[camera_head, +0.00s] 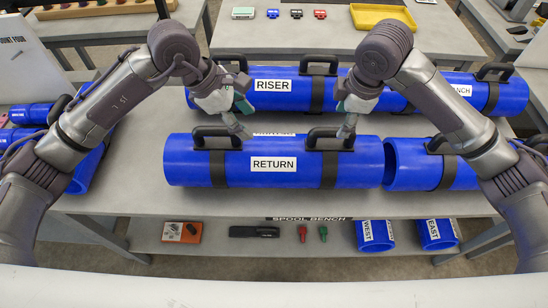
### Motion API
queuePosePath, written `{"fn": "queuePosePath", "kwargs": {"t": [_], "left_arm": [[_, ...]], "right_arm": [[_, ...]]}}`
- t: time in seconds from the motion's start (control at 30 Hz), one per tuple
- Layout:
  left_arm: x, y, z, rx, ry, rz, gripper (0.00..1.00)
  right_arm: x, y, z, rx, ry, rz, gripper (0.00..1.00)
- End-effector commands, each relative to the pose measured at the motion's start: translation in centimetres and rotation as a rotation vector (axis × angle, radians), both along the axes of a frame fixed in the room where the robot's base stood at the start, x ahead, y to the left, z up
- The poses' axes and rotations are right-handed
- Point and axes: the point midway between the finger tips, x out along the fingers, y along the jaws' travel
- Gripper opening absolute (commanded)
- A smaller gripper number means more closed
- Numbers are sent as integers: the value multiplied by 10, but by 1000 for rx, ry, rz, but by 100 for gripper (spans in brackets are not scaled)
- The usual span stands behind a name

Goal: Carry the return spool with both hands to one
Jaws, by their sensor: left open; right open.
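The return spool (273,178) is a blue pipe labelled RETURN, lying level on the grey bench (300,205). It has two black handles on dark straps, a left handle (212,131) and a right handle (322,133). My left gripper (246,134) is open just above the spool, to the right of the left handle. My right gripper (347,132) is open beside the right end of the right handle. Neither gripper visibly holds a handle; exact contact is hard to tell.
A blue RISER spool (270,98) lies behind. Another blue spool (408,170) sits close to the right end of the return spool. More blue pipes (82,172) lie at left. A lower shelf holds WEST (375,235) and EAST (437,233) pieces. A yellow tray (383,17) is at the back.

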Motion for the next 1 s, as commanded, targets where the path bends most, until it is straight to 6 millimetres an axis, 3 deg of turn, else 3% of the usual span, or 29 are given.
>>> {"fn": "queuePosePath", "kwargs": {"t": [0.03, 0.1, 0.2, 0.3, 0.73, 1.0], "left_arm": [[12, 27, 5, 123, -36, 11, 58], [23, 58, 10, 263, -67, 28, 58], [31, 87, 17, 390, -84, 52, 58], [33, 100, 21, 445, -90, 64, 58], [34, 101, 14, 450, -88, 65, 58], [41, 100, -30, 449, -82, 64, 58]], "right_arm": [[5, -7, 13, -25, -4, 12, 58], [7, -14, 24, -49, 1, 30, 58], [9, -21, 34, -70, 7, 44, 58], [10, -23, 38, -78, 11, 51, 58], [11, -23, 31, -78, 13, 50, 58], [19, -23, -13, -79, 15, 49, 58]]}}
